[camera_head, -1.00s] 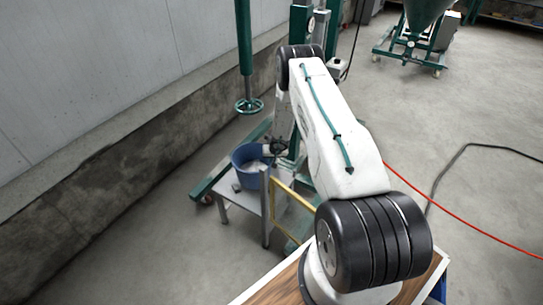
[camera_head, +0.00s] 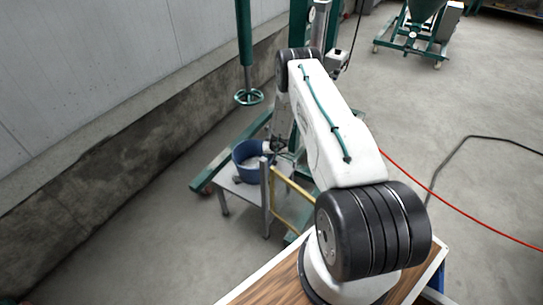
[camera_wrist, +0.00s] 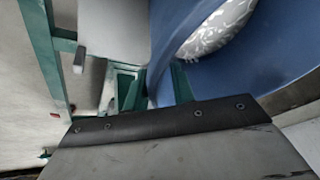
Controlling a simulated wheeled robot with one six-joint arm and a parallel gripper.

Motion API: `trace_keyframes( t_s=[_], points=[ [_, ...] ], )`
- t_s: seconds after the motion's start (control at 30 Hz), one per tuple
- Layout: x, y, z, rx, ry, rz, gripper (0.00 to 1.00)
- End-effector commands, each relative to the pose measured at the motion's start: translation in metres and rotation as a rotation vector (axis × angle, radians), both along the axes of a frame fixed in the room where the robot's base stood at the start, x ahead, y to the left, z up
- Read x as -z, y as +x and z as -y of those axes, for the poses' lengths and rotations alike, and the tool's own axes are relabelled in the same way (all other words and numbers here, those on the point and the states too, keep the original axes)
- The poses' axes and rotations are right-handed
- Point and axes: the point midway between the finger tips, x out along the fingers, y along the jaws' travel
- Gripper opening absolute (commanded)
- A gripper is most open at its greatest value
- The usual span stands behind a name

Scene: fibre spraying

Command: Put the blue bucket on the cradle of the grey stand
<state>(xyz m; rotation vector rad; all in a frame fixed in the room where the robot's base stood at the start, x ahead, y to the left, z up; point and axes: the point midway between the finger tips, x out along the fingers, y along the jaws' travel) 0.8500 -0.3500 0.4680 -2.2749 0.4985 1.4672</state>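The blue bucket (camera_head: 246,166) holds pale fibres and appears upright over the top of the grey stand (camera_head: 229,186), close to its plate. I cannot tell whether it rests on the cradle, which the bucket hides. My gripper (camera_head: 276,147) is at the bucket's right side and seems shut on its rim.
A grey post (camera_head: 265,200) and a yellow rail (camera_head: 292,188) stand at the stand's near right. A green column with a handwheel (camera_head: 249,97) hangs behind it. Green floor beams (camera_head: 215,168) run around the stand. A red hose (camera_head: 460,213) lies on the open floor at right.

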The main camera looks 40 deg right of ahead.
Motion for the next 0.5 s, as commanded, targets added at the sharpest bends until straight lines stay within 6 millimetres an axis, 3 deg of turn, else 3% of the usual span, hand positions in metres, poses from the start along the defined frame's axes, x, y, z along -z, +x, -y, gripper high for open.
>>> trace_keyframes(
  t_s=[0.23,0.5],
  points=[
    [-0.018,-0.005,-0.001,0.000,0.001,0.000,0.25],
    [-0.070,-0.027,-0.005,0.001,-0.001,0.000,0.25]
  ],
)
